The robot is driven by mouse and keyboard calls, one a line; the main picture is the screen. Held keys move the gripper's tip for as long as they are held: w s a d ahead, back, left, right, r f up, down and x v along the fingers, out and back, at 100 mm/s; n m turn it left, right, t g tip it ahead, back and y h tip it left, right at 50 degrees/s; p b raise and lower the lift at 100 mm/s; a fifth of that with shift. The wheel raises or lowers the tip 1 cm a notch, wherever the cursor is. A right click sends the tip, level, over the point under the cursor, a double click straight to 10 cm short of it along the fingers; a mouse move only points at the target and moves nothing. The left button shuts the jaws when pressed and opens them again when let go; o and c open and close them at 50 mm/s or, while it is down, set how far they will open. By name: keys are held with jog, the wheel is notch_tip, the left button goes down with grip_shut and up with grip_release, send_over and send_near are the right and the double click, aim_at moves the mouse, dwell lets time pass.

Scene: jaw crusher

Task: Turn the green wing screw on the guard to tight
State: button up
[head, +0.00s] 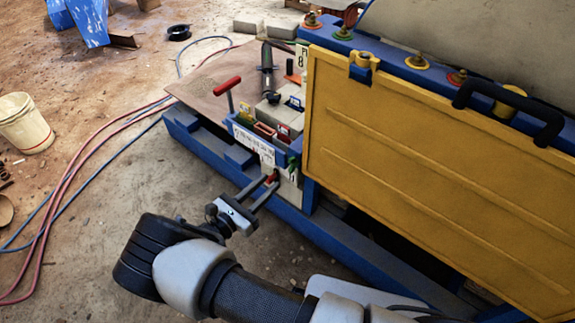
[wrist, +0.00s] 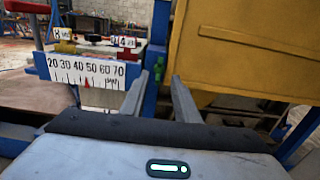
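The yellow guard (head: 420,165) fills the right of the head view; its edge and underside (wrist: 240,50) show at the upper right of the wrist view. A small green part that looks like the wing screw (wrist: 159,68) is beside the guard's left edge, against a blue post. In the head view a small green spot (head: 293,163) shows there. My gripper (head: 274,181) is open and empty. In the wrist view its two fingers (wrist: 159,79) stand apart, with the green part seen between their tips, apparently beyond them. The wing's exact angle is too small to tell.
A white scale plate (wrist: 85,70) with a red pointer is left of my fingers. A red-handled lever (head: 228,87) stands behind it. The guard carries a black handle (head: 508,108). A blue frame rail (head: 350,250) runs below. Hoses (head: 75,170) and a bucket (head: 24,123) lie left.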

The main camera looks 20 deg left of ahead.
aim_at(290, 164)
jog(key=x, duration=1)
grip_shut()
